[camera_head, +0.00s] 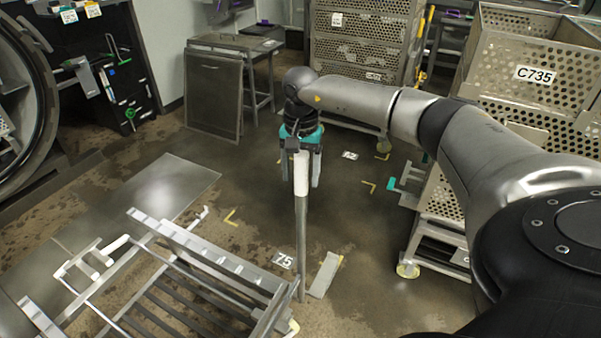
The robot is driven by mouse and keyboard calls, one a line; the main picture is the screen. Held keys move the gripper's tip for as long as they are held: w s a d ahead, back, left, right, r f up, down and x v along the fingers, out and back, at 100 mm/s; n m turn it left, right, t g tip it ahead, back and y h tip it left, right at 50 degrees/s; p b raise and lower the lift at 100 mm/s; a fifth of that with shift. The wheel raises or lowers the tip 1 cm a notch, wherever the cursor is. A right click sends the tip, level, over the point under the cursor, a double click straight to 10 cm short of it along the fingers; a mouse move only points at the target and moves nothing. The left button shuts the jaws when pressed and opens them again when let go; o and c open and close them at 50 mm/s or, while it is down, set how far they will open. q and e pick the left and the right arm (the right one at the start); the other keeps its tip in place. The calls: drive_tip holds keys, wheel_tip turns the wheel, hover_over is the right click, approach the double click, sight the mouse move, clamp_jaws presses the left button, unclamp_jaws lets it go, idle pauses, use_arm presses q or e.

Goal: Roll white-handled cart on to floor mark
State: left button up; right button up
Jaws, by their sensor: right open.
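The white-handled cart (210,262) is a low metal frame with slats at the lower left. An upright post rises at its right side, topped by a white handle (301,174). My right gripper (301,178) points down at the handle, its fingers open and one on each side of the white grip in this view. Whether they touch it cannot be told. The floor mark shows as yellow corner lines (369,186) on the floor beyond the cart, with another corner (231,217) nearer its far side. My left gripper is not in view.
A perforated basket marked C735 (500,80) stands on a wheeled cart at the right. A tall perforated basket stack (365,50) stands at the back. A metal table (240,45) is at the back left, and a round autoclave opening (30,110) at the far left.

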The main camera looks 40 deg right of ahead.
wheel_tip(320, 180, up, 15)
drive_tip(key=shift+r, duration=0.15)
idle(0.4)
idle(0.5)
